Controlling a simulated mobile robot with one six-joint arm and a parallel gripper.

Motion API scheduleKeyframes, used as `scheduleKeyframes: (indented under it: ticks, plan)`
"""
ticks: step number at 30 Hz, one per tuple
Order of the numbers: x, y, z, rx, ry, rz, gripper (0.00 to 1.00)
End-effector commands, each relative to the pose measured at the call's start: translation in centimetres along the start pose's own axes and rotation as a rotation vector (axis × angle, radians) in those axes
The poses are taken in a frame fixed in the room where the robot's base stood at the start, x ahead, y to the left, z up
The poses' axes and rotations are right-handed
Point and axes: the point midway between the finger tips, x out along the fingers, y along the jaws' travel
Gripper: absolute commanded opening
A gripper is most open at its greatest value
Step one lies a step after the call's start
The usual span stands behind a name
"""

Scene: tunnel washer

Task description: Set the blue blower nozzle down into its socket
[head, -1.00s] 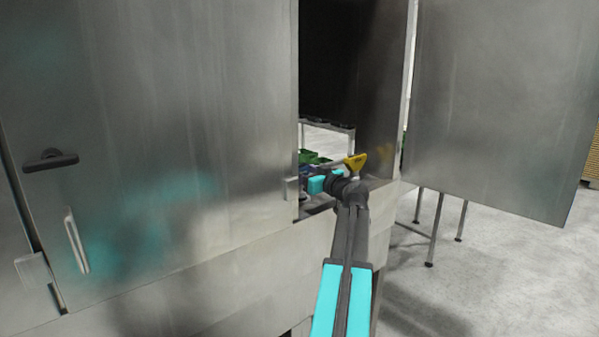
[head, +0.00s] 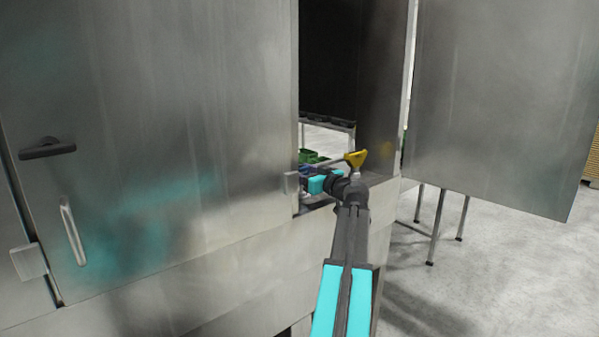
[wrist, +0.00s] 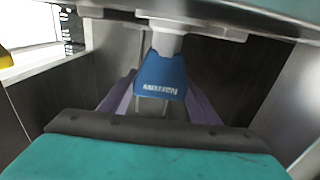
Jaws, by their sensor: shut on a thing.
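The blue blower nozzle (wrist: 163,77) is in the middle of the wrist view, its wide end towards my gripper body and its lettering upside down. My gripper (wrist: 162,104) is shut on it, with a purple-grey finger on each side. A pale grey neck (wrist: 166,43) shows at the nozzle's narrow end, by a light plate with fittings (wrist: 190,26). I cannot tell whether that is the socket or whether the neck is seated in it. In the head view my gripper (head: 307,177) is at the opening, and the nozzle cannot be made out clearly there.
A yellow nozzle (head: 356,159) stands upright right of my gripper, close to my wrist. Steel panels with a handle (head: 47,148) fill the left. An open steel door (head: 505,110) hangs at right. Green items (head: 312,156) lie beyond the opening.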

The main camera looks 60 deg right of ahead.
Motion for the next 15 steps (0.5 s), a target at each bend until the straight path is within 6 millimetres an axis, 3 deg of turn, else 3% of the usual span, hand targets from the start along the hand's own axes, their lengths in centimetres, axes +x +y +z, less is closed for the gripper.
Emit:
scheduleKeyframes:
  ticks: [4,5,8,15]
  plan:
    - [0.00,0.00,-0.05,0.000,0.001,0.000,0.29]
    - [0.00,0.00,-0.05,0.000,0.001,0.000,0.61]
    - [0.00,0.00,-0.04,0.000,0.001,0.000,0.78]
    - [0.00,0.00,0.03,0.000,0.000,0.000,0.78]
